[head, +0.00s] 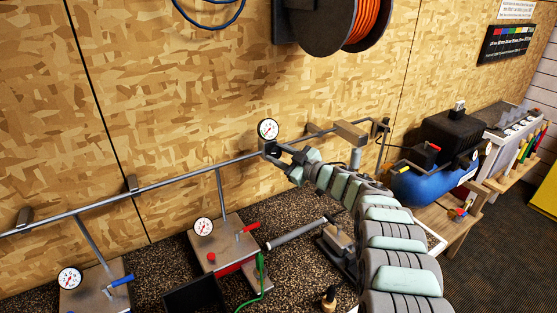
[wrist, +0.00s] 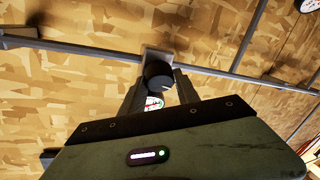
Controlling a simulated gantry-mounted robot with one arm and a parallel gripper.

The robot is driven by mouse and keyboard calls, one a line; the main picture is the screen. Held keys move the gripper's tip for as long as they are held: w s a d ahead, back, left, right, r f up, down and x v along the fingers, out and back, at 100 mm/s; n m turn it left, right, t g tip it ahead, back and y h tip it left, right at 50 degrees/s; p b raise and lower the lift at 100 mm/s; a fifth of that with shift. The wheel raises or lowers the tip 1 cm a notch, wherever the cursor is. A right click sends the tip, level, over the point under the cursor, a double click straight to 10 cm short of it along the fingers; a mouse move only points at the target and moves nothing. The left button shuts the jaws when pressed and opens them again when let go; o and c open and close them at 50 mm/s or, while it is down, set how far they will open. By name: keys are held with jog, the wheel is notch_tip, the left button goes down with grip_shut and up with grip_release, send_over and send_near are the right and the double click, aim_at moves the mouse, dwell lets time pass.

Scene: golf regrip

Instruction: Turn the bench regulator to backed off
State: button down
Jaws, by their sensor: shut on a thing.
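The bench regulator is mounted on the grey wall pipe, with a round white gauge (head: 267,129) above it. In the wrist view its dark round knob (wrist: 158,75) sits between my gripper's two fingers (wrist: 159,90). My gripper (head: 274,153) is shut on this knob, reaching in from the lower right in the head view. A light block (wrist: 157,52) shows behind the knob on the pipe. A small part of a gauge face (wrist: 154,103) shows between the fingers. The knob's turn position cannot be read, and my fingers hide much of it in the head view.
The pipe (head: 178,177) runs along the wood-panel wall. Below stand two boards with gauges and levers, one blue-handled (head: 121,281) and one red-handled (head: 250,227). A hose reel (head: 325,25) hangs above. A blue compressor (head: 425,185) stands right of my arm.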

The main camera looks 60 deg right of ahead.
jog(key=shift+f, duration=0.1)
dwell(0.3)
jog(key=c, duration=0.9)
grip_release()
jog(key=shift+s+a+r+p, duration=0.15)
jog(key=shift+s+r+p, duration=0.3)
jog(key=shift+p, duration=0.55)
jog(key=p+v, duration=0.8)
jog(key=v, duration=0.1)
jog(key=shift+s+f, duration=0.3)
jog(key=shift+s, duration=0.15)
